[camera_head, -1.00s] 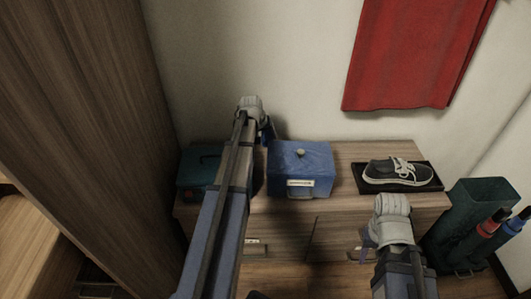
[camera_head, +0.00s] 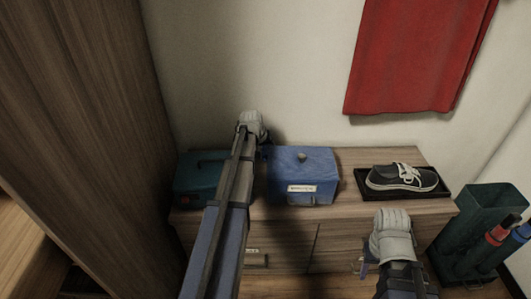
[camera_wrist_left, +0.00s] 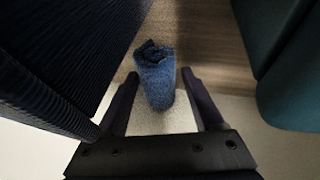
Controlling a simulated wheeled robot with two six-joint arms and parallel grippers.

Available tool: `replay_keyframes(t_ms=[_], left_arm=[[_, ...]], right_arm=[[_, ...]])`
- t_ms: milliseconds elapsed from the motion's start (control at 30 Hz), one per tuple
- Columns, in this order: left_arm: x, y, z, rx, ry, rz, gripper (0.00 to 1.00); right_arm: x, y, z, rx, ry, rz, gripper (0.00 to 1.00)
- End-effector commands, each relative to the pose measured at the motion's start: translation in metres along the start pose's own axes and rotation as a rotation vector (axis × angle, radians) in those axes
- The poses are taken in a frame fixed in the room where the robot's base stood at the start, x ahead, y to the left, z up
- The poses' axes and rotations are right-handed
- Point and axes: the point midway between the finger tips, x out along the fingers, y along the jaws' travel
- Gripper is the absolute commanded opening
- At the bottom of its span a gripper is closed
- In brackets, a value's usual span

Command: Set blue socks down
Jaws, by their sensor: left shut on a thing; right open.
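The blue socks (camera_wrist_left: 155,78) are a rolled, knitted bundle in the left wrist view. My left gripper (camera_wrist_left: 160,75) is shut on them, with one finger on each side. In the head view my left arm reaches over the wooden cabinet (camera_head: 283,235), between the teal case and the blue box. There the arm hides the socks and the left fingers. Wood shows beyond the socks in the wrist view; whether they touch it I cannot tell. My right gripper (camera_head: 364,262) is open and empty in front of the cabinet, below the shoe tray.
A lidded blue box (camera_head: 305,170) and a teal case (camera_head: 192,187) flank the left gripper closely. A dark shoe (camera_head: 402,178) sits in a black tray (camera_head: 372,194) on the right. A green bin (camera_head: 470,230) stands beside the cabinet. A red cloth (camera_head: 415,60) hangs above.

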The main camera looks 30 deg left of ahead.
Motion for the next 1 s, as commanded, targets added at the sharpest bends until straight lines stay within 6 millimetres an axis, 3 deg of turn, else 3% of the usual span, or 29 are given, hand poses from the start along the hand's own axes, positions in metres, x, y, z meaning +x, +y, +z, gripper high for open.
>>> replay_keyframes(t_ms=[133, 167, 400, 767, 1000], left_arm=[[0.004, -0.001, 0.002, 0.000, 0.000, 0.000, 0.16], [0.003, -0.001, 0.001, 0.000, 0.000, 0.000, 0.72], [0.003, -0.001, 0.001, 0.000, 0.000, 0.000, 0.99], [0.000, 0.000, 0.000, 0.000, 0.000, 0.000, 0.99], [-0.020, 0.001, -0.001, 0.000, 0.000, 0.000, 0.99]], right_arm=[[0.005, -0.001, 0.000, -0.001, 0.000, 0.000, 0.50], [0.003, 0.000, 0.000, -0.001, 0.000, 0.000, 0.50], [0.003, 0.000, 0.000, -0.001, 0.000, 0.000, 0.50], [0.000, 0.000, 0.000, 0.000, 0.000, 0.000, 0.50], [-0.018, 0.002, 0.001, 0.003, -0.001, 0.002, 0.50]])
